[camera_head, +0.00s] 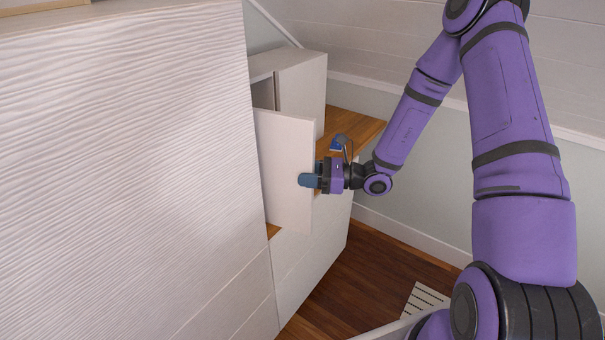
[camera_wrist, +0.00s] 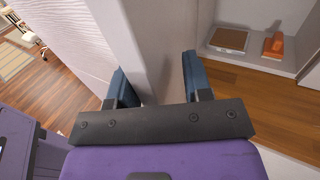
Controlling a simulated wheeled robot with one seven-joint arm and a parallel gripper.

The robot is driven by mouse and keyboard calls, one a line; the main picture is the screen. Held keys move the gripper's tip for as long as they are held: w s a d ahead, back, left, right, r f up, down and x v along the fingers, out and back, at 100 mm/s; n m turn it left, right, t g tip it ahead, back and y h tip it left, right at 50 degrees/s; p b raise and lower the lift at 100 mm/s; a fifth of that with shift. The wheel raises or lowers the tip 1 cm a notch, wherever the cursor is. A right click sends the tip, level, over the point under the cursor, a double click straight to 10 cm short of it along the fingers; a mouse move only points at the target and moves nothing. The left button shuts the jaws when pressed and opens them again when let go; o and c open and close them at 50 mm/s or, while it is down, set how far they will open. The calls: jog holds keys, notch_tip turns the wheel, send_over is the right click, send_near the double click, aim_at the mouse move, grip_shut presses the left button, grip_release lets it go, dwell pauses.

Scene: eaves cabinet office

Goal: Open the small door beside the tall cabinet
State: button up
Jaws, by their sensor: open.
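The small white door (camera_head: 285,165) stands swung out from its low cabinet, beside the tall cabinet (camera_head: 125,160) with the wavy white front. My gripper (camera_head: 306,180) is at the door's free edge, its blue fingers open. In the wrist view the fingers of my gripper (camera_wrist: 153,75) lie on either side of a white panel (camera_wrist: 152,40), which looks like the door. Whether a finger touches it, I cannot tell. The door's hinge side is partly hidden behind the tall cabinet.
A white shelf space in the wrist view holds a brown box (camera_wrist: 229,39) and an orange object (camera_wrist: 274,46). A wooden counter (camera_head: 355,125) with a blue item (camera_head: 337,144) lies behind my gripper. White drawers (camera_head: 310,265) are below; wooden floor (camera_head: 375,265) is open to the right.

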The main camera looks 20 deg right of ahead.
jog(key=v, duration=0.9)
jog(key=shift+d, duration=0.15)
jog(key=s+a+r+n+g+h, duration=0.3)
jog(key=s+r+n+g, duration=0.2)
jog(key=s+r+n, duration=0.15)
jog(key=s+a+r+n+g+h, duration=0.2)
jog(key=s+r+n+g+h, duration=0.25)
jog(key=r+n, duration=0.3)
jog(key=s+d+r+n+t+h, duration=0.2)
jog(key=s+r+n+t+h, duration=0.1)
jog(key=s+r, duration=0.4)
jog(key=s+d+r+n+t+h, duration=0.3)
jog(key=s+r+n+t+h, duration=0.1)
jog(key=s+r+n+h, duration=0.1)
notch_tip(320, 180, up, 3)
jog(key=s+h, duration=0.1)
jog(key=s, duration=0.1)
jog(key=shift+s+n, duration=0.4)
